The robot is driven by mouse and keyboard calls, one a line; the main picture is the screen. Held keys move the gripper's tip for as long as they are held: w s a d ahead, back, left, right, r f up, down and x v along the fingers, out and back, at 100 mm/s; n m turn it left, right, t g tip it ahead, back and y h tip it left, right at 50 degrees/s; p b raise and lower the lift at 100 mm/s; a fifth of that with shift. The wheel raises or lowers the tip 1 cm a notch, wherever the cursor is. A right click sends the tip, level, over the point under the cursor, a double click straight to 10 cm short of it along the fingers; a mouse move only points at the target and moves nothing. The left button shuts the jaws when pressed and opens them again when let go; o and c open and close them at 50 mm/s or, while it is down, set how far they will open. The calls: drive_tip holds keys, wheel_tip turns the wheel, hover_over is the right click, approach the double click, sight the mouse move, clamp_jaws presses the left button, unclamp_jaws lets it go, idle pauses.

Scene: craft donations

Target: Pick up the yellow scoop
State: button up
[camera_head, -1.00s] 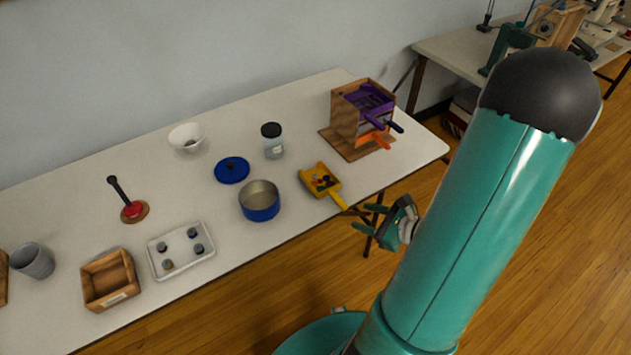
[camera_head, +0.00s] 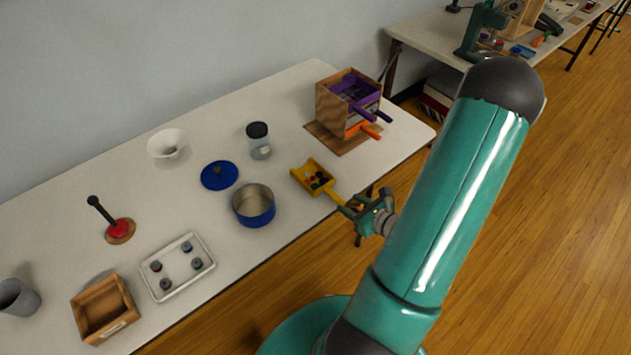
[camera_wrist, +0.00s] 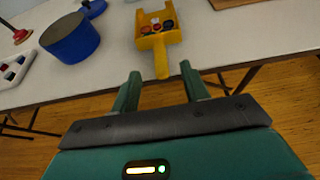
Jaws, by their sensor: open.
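The yellow scoop (camera_head: 304,176) lies on the table near its front edge, with several small colored pieces in its pan. Its handle points toward my gripper (camera_head: 354,208), which is at the table's front edge. In the wrist view the scoop (camera_wrist: 157,26) is ahead, and its handle (camera_wrist: 161,62) extends toward the gap between the open fingers of my gripper (camera_wrist: 160,85). The fingers stand on either side of the handle's line, and nothing is held. Whether the handle's end is between the fingertips is hard to tell.
A blue pot (camera_head: 254,206) stands left of the scoop, with a blue lid (camera_head: 219,175) and a lidded jar (camera_head: 258,141) behind. A wooden box with purple and orange scoops (camera_head: 337,103) stands at the back right. A white tray (camera_head: 191,284) lies front left.

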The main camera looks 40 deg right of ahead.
sight(335, 195)
drive_tip(key=x, duration=0.7)
drive_tip(key=shift+w, duration=0.2)
clamp_jaws()
drive_tip(key=shift+r, duration=0.15)
